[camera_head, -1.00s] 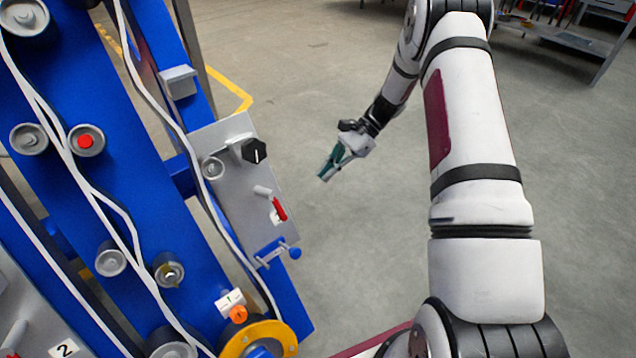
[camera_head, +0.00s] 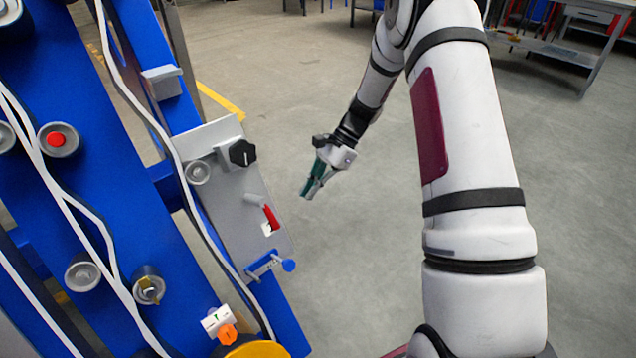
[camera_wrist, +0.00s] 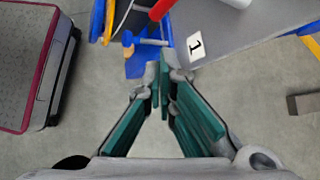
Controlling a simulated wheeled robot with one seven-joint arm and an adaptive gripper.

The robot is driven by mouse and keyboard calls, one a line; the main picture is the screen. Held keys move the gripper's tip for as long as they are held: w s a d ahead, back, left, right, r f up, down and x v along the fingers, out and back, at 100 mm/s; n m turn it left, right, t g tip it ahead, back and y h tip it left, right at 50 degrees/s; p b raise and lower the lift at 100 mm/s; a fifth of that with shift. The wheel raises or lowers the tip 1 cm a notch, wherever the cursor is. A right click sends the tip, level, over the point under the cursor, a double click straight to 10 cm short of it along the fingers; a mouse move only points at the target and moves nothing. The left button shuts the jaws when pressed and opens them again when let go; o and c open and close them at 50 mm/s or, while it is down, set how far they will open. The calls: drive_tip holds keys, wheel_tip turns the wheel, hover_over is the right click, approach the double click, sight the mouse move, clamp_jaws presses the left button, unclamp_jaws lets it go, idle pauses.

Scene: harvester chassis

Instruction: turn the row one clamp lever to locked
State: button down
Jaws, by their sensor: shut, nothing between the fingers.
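A grey panel (camera_head: 215,137) is fixed to the blue chassis in the head view. It carries a red lever (camera_head: 271,216) beside a white label, and a blue lever with a round knob (camera_head: 289,265) at its lower end. I cannot tell for certain which is the clamp lever. My gripper (camera_head: 305,193) has teal fingers, is shut and empty, and hangs right of the panel, apart from it. In the wrist view my fingertips (camera_wrist: 160,78) point toward the panel edge with a label "1" (camera_wrist: 195,44), the blue lever (camera_wrist: 150,42) and the red lever (camera_wrist: 161,8).
A black knob (camera_head: 242,153) sits on the panel's upper part. A white cable (camera_head: 185,190) runs down the chassis left of it. An orange knob (camera_head: 228,334) is at the bottom. Open concrete floor (camera_head: 345,260) lies right of the panel; a bench (camera_head: 560,45) stands far back.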

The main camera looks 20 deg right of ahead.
sight(270, 215)
drive_tip(key=s+a+f+b, duration=0.1)
drive_tip(key=a+f+b, duration=0.1)
drive_tip(key=a, duration=0.4)
drive_tip(key=shift+a+f+b, duration=0.15)
drive_tip(key=shift+f+b, duration=0.2)
drive_tip(key=shift+f, duration=0.4)
drive_tip(key=shift+s, duration=0.1)
drive_tip(key=shift+s+a+f+m+y+p, duration=0.2)
drive_tip(key=shift+s+a+m+y+p, duration=0.1)
drive_tip(key=shift+a+y+p, duration=0.3)
drive_tip(key=shift+a, duration=0.1)
